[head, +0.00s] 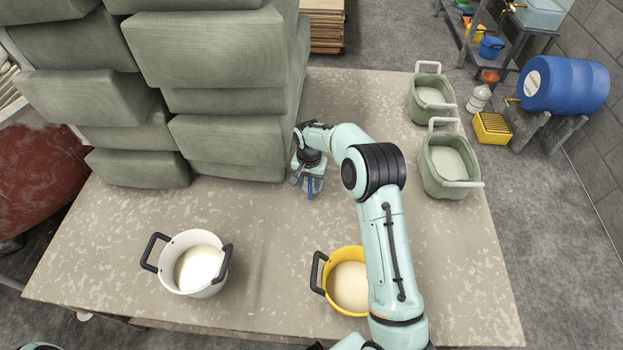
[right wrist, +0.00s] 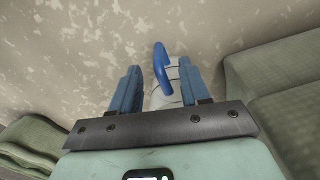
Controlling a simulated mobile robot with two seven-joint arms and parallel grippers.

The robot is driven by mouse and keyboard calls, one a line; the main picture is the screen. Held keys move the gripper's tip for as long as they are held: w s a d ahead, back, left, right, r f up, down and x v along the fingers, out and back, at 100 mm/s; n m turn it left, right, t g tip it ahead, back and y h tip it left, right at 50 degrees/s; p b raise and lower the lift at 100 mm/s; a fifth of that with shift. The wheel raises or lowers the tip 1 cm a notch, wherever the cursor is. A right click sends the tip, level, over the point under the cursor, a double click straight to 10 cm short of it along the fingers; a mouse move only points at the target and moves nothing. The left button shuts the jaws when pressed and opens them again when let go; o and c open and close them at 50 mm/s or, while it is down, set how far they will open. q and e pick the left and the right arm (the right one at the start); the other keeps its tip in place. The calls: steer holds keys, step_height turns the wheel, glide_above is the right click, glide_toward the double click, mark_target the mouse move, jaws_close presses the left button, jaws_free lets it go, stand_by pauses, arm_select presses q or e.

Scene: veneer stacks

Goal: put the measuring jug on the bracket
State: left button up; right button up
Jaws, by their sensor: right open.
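The measuring jug (right wrist: 172,74) shows in the right wrist view as a pale body with a blue handle (right wrist: 160,62). It sits between the two blue fingers of my right gripper (right wrist: 157,80), which is open around it, with its lower part hidden by the gripper's plate. In the head view my right gripper (head: 311,186) is low over the table, close to the front right corner of the stacked green blocks. The jug cannot be made out clearly there. I cannot pick out a bracket in either view. My left gripper is out of view.
Tall stacks of green blocks (head: 215,50) fill the table's back left. A white pot (head: 185,242) and a yellow pot (head: 330,262) stand near the front. Two green tubs (head: 435,180) stand at the right edge. The table (head: 265,225) is clear between the stacks and pots.

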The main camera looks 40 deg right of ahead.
mark_target(309, 199)
steer(key=shift+s+a+f, duration=0.1)
steer(key=shift+f, duration=2.95)
jaws_close()
